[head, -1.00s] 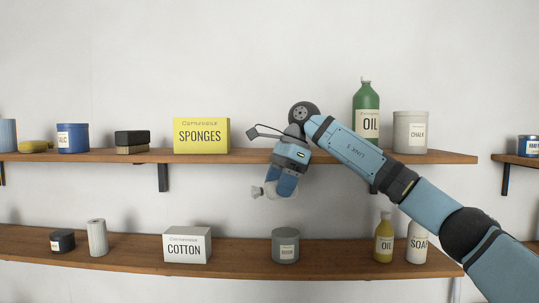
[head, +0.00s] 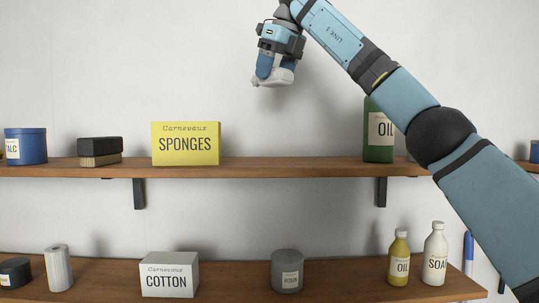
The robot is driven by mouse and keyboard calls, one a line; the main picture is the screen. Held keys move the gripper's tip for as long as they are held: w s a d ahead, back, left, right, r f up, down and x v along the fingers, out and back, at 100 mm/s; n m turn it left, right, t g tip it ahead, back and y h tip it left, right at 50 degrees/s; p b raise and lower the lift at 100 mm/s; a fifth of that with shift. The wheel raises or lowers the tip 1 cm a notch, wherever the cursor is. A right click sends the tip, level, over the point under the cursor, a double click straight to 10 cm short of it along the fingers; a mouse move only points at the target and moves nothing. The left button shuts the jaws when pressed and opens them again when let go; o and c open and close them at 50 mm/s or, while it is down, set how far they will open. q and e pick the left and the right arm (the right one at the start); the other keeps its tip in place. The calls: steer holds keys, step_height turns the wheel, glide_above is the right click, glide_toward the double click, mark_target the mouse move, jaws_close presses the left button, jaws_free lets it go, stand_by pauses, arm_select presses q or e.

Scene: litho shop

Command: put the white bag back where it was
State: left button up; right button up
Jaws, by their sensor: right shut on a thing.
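My right gripper (head: 272,70) is in the upper middle of the head view, pointing down. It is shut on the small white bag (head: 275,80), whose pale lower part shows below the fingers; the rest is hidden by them. The bag hangs in the air, well above the level of the upper shelf (head: 290,168). It is in line with the bare stretch of shelf between the yellow sponges box (head: 186,144) and the green oil bottle (head: 379,134). My left gripper is not in view.
A dark brush-like block (head: 100,150) and a blue talc tin (head: 26,146) stand left on the upper shelf. My arm partly hides the right end. The lower shelf (head: 225,280) holds a white cotton box (head: 170,274), a grey tin (head: 287,270), an oil bottle (head: 399,258) and a soap bottle (head: 435,254).

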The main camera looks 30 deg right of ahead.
mark_target(279, 86)
steer(key=f, duration=0.5)
steer(key=shift+s+d, duration=0.1)
steer(key=shift+s, duration=0.25)
steer(key=f, duration=0.5)
steer(key=w+f, duration=0.1)
steer(key=f, duration=0.2)
steer(key=shift+w, duration=0.1)
steer(key=shift+s+f, duration=0.35)
step_height(279, 86, down, 3)
steer(key=shift+w+f, duration=0.25)
steer(key=shift+f, duration=0.35)
steer(key=o, duration=0.7)
steer(key=shift+o, duration=1)
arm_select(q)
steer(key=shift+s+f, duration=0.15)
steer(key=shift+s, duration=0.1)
